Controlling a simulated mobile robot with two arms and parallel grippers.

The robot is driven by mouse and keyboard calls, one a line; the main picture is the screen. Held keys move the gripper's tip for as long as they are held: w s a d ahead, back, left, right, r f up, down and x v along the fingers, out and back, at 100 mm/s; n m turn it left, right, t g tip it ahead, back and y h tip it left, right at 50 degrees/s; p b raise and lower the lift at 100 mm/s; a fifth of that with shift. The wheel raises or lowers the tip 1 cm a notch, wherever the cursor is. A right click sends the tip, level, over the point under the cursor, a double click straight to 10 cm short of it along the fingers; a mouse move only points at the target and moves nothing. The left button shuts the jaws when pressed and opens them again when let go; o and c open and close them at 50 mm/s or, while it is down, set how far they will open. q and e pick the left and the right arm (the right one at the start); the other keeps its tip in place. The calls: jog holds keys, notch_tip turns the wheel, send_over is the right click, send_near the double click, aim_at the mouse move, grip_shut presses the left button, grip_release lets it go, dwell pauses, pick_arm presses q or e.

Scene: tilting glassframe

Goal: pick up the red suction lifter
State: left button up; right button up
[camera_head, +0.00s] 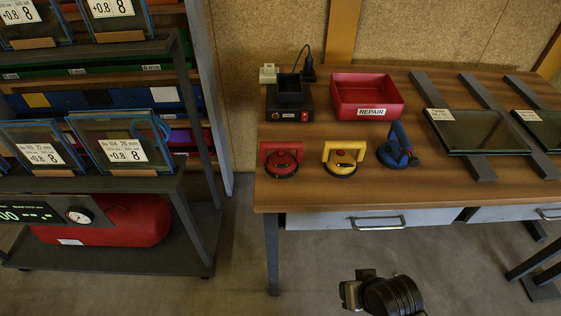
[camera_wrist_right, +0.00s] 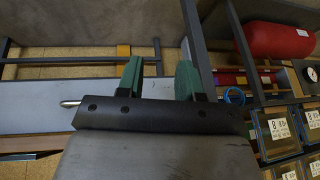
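The red suction lifter (camera_head: 281,160) stands at the left front of the wooden workbench in the head view, its handle up and its round black pad on the bench top. A yellow suction lifter (camera_head: 343,158) stands to its right, and a blue one (camera_head: 398,146) sits tilted further right. My right gripper (camera_wrist_right: 159,80) shows in the right wrist view with its two green fingers apart and nothing between them. The lifters are not visible in that view. My left gripper is not in view.
The workbench (camera_head: 310,195) holds a red REPAIR bin (camera_head: 367,97), a black device (camera_head: 289,103) and glass panes on dark bars (camera_head: 477,131). A rack (camera_head: 195,200) with framed glass samples and a red tank (camera_head: 105,222) stands left. The bench front edge is clear.

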notch_tip(320, 180, up, 5)
jog(key=w+a+t+y, duration=0.1)
jog(key=w+a+y, duration=0.1)
jog(key=w+a, duration=0.1)
jog(key=m+t+y, duration=0.1)
jog(key=m+y, duration=0.5)
jog(key=m, duration=0.9)
send_near(286, 166)
notch_tip(286, 166, down, 2)
jog(key=w, duration=0.2)
jog(key=x, duration=0.2)
jog(key=b+x, duration=0.1)
jog(key=x, duration=0.2)
jog(key=shift+w+d, duration=0.2)
jog(key=shift+w, duration=0.1)
jog(key=x, duration=0.5)
jog(key=shift+s+a+f, duration=0.1)
jog(key=shift+f, duration=0.15)
jog(key=c, duration=0.7)
jog(key=shift+s, duration=0.1)
grip_shut()
jog(key=shift+s+f, duration=0.1)
